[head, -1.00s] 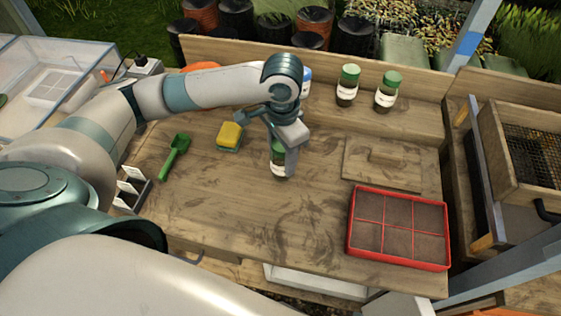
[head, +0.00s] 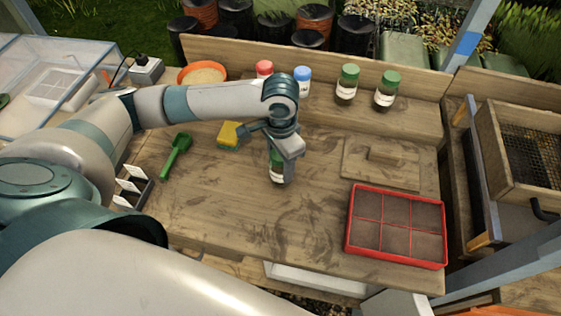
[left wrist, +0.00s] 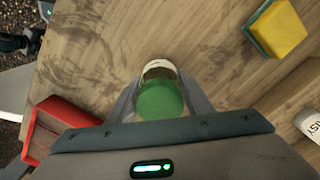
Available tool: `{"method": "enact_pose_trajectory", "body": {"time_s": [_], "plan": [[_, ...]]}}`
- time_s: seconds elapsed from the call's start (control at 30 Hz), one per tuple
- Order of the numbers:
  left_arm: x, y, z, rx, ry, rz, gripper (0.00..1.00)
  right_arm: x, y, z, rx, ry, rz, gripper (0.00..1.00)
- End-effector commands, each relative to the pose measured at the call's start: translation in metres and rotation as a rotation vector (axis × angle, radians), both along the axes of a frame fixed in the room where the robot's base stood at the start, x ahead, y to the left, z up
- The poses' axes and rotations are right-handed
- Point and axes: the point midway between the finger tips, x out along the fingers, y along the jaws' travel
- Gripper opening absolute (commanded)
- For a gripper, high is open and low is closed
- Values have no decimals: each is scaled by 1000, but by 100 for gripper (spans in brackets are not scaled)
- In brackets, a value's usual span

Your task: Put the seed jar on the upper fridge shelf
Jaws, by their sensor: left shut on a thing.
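A clear jar with a green lid (head: 276,164) and a white label stands upright in the middle of the wooden bench. My left gripper (head: 284,166) is around it from above, shut on it. In the left wrist view, the green lid (left wrist: 160,100) sits between the two fingers. The fingers hide part of the jar, and I cannot tell whether it touches the bench top. Two similar green-lidded jars (head: 348,84) (head: 387,91) stand on the back ledge. No fridge shelf can be made out.
A red seed tray (head: 348,222) lies at the front right, a wooden board (head: 365,173) behind it. A yellow sponge (head: 229,134) and green scoop (head: 176,155) lie left. Red-lidded (head: 264,69) and blue-lidded (head: 302,80) jars and an orange bowl (head: 181,76) stand at the back.

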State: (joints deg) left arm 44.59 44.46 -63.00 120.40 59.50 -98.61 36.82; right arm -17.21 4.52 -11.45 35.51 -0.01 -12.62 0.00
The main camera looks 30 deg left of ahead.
Motion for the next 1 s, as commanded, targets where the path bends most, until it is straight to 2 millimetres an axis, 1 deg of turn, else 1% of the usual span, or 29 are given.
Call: {"method": "enact_pose_trajectory", "body": {"time_s": [0.23,0.27,0.3,0.33,0.73,0.87,1.0], "plan": [[0,0,-2,-1,0,0,17,0,-3,1,-3,0,1,67],[0,0,-2,-1,0,0,51,0,-3,1,-3,0,1,67],[0,0,-2,-1,0,0,60,0,-3,1,-3,0,1,67],[0,0,-2,-1,0,0,65,0,-3,1,-3,0,1,67],[0,0,0,0,-1,0,65,0,-3,-1,-3,-1,1,67],[1,0,9,0,-1,-1,65,0,-3,-3,-2,0,1,67],[1,0,25,-2,-3,-1,65,0,-1,-8,-1,0,0,67]]}}
